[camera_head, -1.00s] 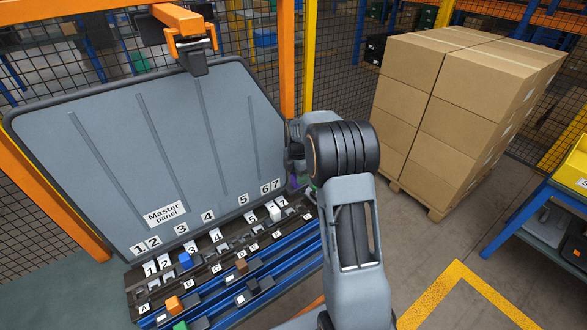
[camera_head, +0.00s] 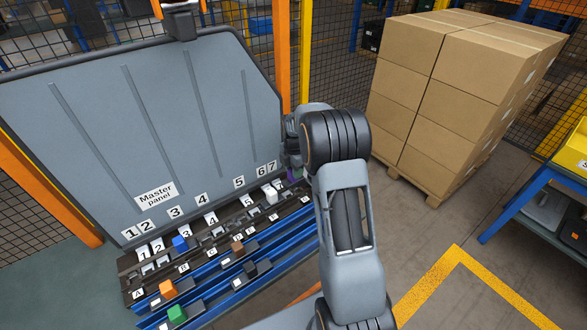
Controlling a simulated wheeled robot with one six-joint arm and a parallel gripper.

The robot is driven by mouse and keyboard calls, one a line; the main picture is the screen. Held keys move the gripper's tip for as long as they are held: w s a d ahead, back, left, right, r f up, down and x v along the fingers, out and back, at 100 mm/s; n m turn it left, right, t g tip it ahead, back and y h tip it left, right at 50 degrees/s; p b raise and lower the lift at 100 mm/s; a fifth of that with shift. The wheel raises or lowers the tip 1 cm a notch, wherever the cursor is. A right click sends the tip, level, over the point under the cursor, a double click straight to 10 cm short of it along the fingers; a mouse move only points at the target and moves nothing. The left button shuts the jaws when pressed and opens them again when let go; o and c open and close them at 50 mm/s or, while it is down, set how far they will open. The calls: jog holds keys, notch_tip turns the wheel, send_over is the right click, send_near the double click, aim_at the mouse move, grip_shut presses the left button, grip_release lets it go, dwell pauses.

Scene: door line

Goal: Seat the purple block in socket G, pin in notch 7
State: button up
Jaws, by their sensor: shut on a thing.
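The purple block (camera_head: 292,174) shows as a small patch under my gripper (camera_head: 291,164), at the right end of the rack. My gripper is shut on it; the fingers are mostly hidden by my wrist. The block's pin cannot be seen. The rack (camera_head: 133,268) has a row of lettered sockets, with A at the left end. The label at its right end (camera_head: 305,199) is too small to read surely. Number 7 (camera_head: 272,166) is on the panel's lower right, just left of my gripper. I cannot tell whether the block touches the rack.
A blue block (camera_head: 179,243) and a white block (camera_head: 270,194) sit in the rack. Orange (camera_head: 168,289), green (camera_head: 177,313) and brown (camera_head: 237,247) blocks stand on the lower blue rails. The grey master panel (camera_head: 100,120) rises behind. Stacked cartons (camera_head: 440,90) stand right.

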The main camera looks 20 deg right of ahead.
jog(key=shift+r+p, duration=0.1)
jog(key=shift+p, duration=0.45)
jog(key=shift+d+p, duration=0.1)
jog(key=shift+p, duration=0.2)
jog(key=shift+f, duration=0.45)
jog(key=shift+f, duration=0.1)
jog(key=shift+f+b, duration=1.7)
jog(key=shift+f, duration=0.5)
jog(key=o, duration=1.2)
jog(key=shift+c, duration=0.2)
jog(key=shift+r, duration=0.1)
